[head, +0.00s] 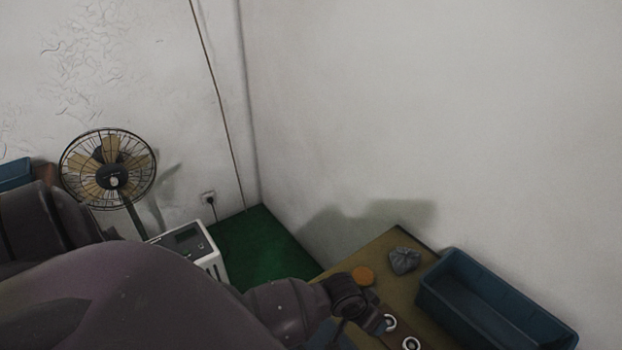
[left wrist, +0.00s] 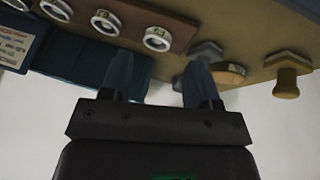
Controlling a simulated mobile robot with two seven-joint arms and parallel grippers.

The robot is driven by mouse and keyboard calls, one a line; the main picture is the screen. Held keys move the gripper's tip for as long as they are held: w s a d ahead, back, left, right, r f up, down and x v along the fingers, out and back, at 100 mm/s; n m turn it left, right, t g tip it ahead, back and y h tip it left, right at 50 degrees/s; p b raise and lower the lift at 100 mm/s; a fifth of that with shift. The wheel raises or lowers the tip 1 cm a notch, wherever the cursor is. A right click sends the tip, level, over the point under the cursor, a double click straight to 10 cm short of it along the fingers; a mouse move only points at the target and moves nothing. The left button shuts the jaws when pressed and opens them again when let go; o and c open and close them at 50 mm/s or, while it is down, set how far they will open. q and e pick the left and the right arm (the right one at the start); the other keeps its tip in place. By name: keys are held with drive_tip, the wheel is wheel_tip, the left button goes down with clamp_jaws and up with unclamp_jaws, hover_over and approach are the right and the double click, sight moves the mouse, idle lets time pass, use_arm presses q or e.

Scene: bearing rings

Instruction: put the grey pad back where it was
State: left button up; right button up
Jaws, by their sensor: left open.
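A small grey, lumpy item (head: 404,260), which may be the grey pad, lies on the table near its back edge in the head view. An orange-brown disc (head: 362,275) lies to its left. In the left wrist view a grey piece (left wrist: 207,50) shows behind a finger, beside a wooden disc (left wrist: 228,72); I cannot tell whether it is the pad. My left gripper (left wrist: 160,82) is open, its two bluish fingers apart with nothing seen between them. In the head view my left arm covers part of the table. My right gripper is not in view.
A blue bin (head: 455,300) stands right of the grey item. Bearing rings (head: 390,322) sit on a brown board (left wrist: 125,14). A brass-coloured knob (left wrist: 287,85) shows in the left wrist view. A fan (head: 108,168) and white box (head: 190,243) stand left; walls rise behind.

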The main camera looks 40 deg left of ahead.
use_arm(q)
drive_tip(key=s+t, duration=0.1)
drive_tip(key=s, duration=0.1)
drive_tip(key=s+a+t, duration=0.1)
drive_tip(key=s, duration=0.1)
drive_tip(key=s+t, duration=0.1)
drive_tip(key=shift+s+a+y, duration=0.3)
drive_tip(key=shift+s+a, duration=0.05)
drive_tip(key=shift+s, duration=0.05)
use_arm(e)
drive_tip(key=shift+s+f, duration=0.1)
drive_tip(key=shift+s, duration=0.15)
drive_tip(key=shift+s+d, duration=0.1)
use_arm(q)
drive_tip(key=s+a+r+t+y, duration=0.2)
drive_tip(key=s+a+r+t, duration=0.1)
drive_tip(key=s+a, duration=0.2)
drive_tip(key=shift+s+t+y, duration=0.3)
drive_tip(key=shift+s, duration=0.9)
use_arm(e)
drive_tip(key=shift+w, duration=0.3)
